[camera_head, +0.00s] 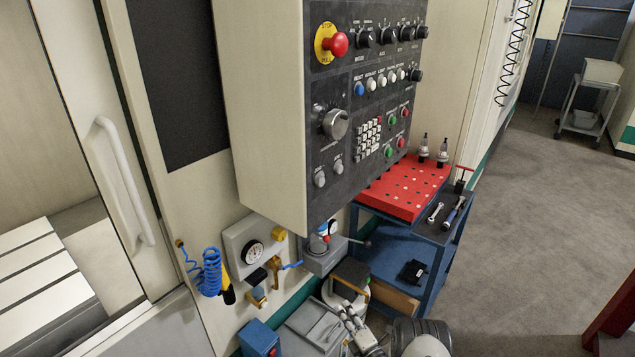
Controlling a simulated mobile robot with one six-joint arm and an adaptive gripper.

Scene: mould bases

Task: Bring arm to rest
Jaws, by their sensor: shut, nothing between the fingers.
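My gripper (350,316) shows at the bottom edge, right of centre, as a small silvery shape low in front of the machine. Its fingers are together with nothing seen between them. It is below the control panel (362,120) and left of the blue tool cart (432,262). Most of my arm is outside the picture.
The panel juts out above. A gauge box (253,245) and coiled blue hose (207,272) hang on the machine. Grey floor (520,230) is open at right.

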